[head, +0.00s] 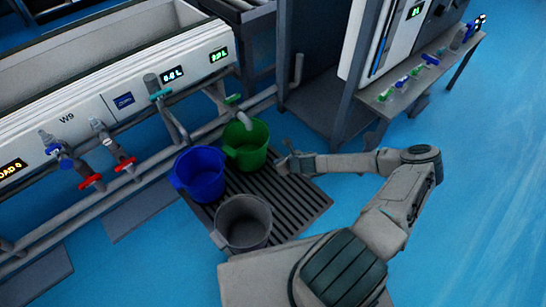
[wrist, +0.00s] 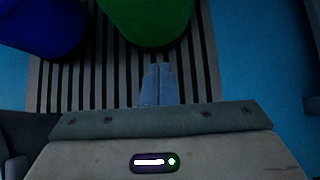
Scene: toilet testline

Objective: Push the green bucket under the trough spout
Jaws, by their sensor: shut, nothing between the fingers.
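The green bucket (head: 248,146) stands upright on the dark slatted grate, at its back edge by the trough. A grey curved spout (head: 241,116) from the trough ends over the bucket's opening, as far as the head view shows. My gripper (head: 287,161) is just right of the bucket, low over the grate, with a small gap seen in the head view. In the wrist view the shut, empty fingers (wrist: 158,84) point toward the green bucket (wrist: 150,18) at the top. Whether they touch it is hard to tell.
A blue bucket (head: 199,174) stands left of the green one, and a grey bucket (head: 243,222) nearer me. The grate (head: 300,205) is bare at right. The trough (head: 120,75) has pipes and valves below. A side table (head: 400,97) stands at upper right. Blue floor is clear at right.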

